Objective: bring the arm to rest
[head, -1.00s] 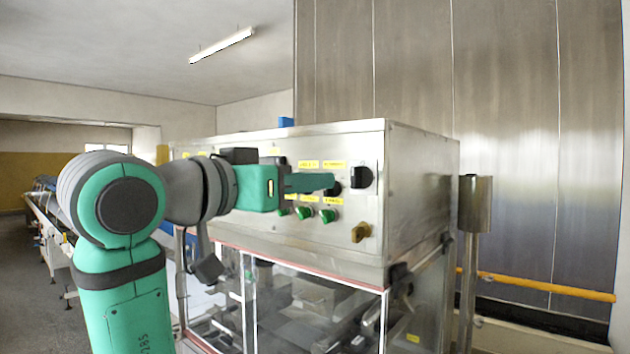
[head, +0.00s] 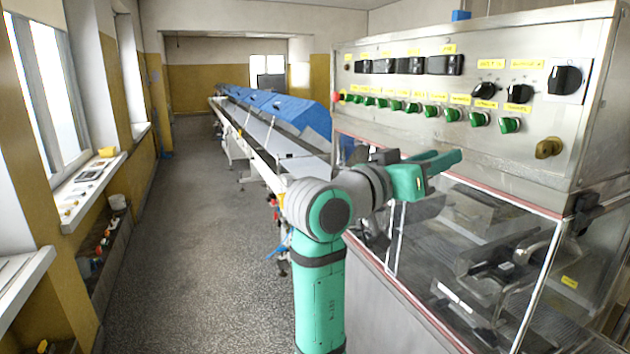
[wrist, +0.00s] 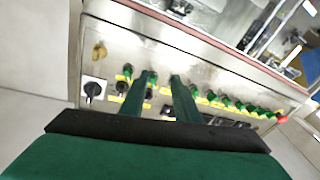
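My gripper (head: 446,161) is in front of the machine's control panel (head: 530,140) in the head view, held out to the right below the row of green knobs. In the wrist view my gripper's two green fingers (wrist: 162,78) stand apart with a gap between them, and nothing is held in it. The wrist view shows the panel upside down beyond the fingers, with the green knobs (wrist: 225,101) and a black rotary switch (wrist: 93,89). I cannot judge the exact distance from fingers to panel, and no contact is clear.
The machine's clear guard (head: 480,250) lies below and right of my arm. A long conveyor (head: 255,135) with blue covers runs to the back. The floor (head: 190,230) on the left is open, bordered by a window sill (head: 92,185) and low ledge with small items.

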